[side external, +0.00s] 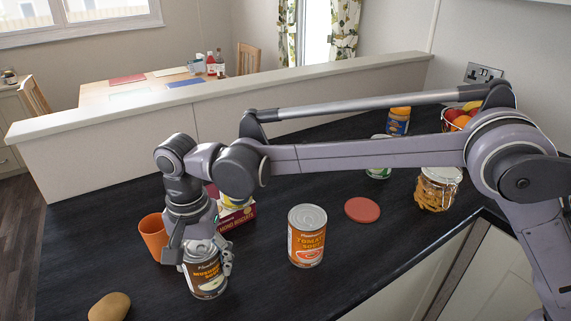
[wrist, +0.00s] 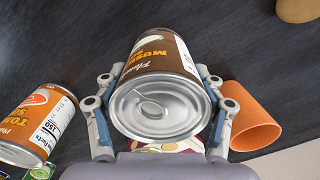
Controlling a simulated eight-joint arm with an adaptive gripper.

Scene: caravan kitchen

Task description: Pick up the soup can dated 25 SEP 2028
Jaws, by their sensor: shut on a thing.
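My gripper (side external: 207,256) is shut around the upper part of a brown-labelled mushroom soup can (side external: 206,279). In the wrist view the can (wrist: 160,58) sits between my two fingers (wrist: 157,92), its ring-pull lid towards the camera. The can is upright at the counter's front left; I cannot tell whether its base is on the counter or just above it. A tomato soup can (side external: 307,238) with an orange-brown label stands to its right, apart from my gripper; it also shows in the wrist view (wrist: 38,125). No date is legible on either can.
An orange cup (side external: 153,236) is left of my gripper, with a biscuit box (side external: 236,214) behind. A potato-like item (side external: 109,307) lies at front left. A red disc (side external: 362,210) and a cookie jar (side external: 437,188) are at right. Dark counter is free between the cans.

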